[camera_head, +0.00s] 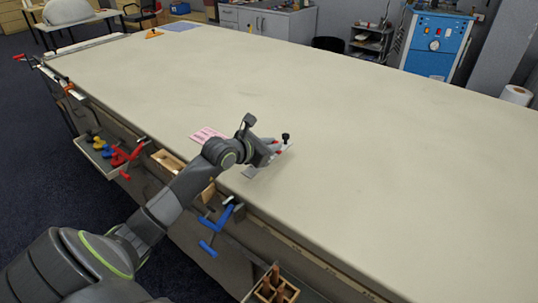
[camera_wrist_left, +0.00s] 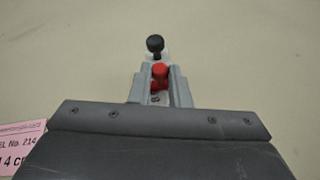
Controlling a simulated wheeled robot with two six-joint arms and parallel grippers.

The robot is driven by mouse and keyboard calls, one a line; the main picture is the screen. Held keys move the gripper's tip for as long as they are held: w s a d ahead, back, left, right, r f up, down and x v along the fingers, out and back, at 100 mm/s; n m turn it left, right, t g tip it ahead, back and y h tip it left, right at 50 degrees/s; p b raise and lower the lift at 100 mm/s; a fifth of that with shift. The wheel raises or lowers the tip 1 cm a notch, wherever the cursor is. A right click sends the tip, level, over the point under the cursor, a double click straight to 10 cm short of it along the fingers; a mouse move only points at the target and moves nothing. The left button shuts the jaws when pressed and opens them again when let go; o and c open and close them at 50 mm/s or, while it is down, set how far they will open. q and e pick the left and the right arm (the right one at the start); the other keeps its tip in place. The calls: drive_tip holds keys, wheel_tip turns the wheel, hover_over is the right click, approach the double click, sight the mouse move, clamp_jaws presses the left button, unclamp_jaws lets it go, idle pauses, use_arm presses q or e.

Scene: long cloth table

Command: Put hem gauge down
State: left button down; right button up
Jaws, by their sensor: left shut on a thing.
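The hem gauge shows in the head view as a small pale metal piece with a black knob (camera_head: 286,137) and a red part, at the near edge of the cloth table (camera_head: 370,130). In the left wrist view its black knob (camera_wrist_left: 155,44) and red slider (camera_wrist_left: 160,74) stand out between the fingers. My left gripper (camera_head: 275,147) is shut on the hem gauge, low over the table near its front edge; I cannot tell if the gauge touches the cloth. The fingers hide much of the gauge. My right gripper is not in view.
A pink printed card (camera_head: 207,134) lies on the table just left of my left gripper. An orange tool (camera_head: 154,34) and a blue-grey sheet (camera_head: 181,26) lie at the far end. Clamps, including a blue one (camera_head: 217,228), hang along the front edge. The middle and right of the table are clear.

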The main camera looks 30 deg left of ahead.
use_arm(q)
drive_tip(key=shift+f, duration=2.1)
drive_tip(key=c, duration=1.4)
unclamp_jaws()
drive_tip(key=shift+o, duration=0.2)
drive_tip(key=shift+a+r, duration=0.1)
drive_tip(key=shift+r, duration=0.15)
drive_tip(key=shift+s, duration=0.45)
drive_tip(key=v, duration=1.1)
drive_tip(key=shift+r+p, duration=0.1)
drive_tip(key=shift+p, duration=0.2)
drive_tip(key=shift+s, duration=0.1)
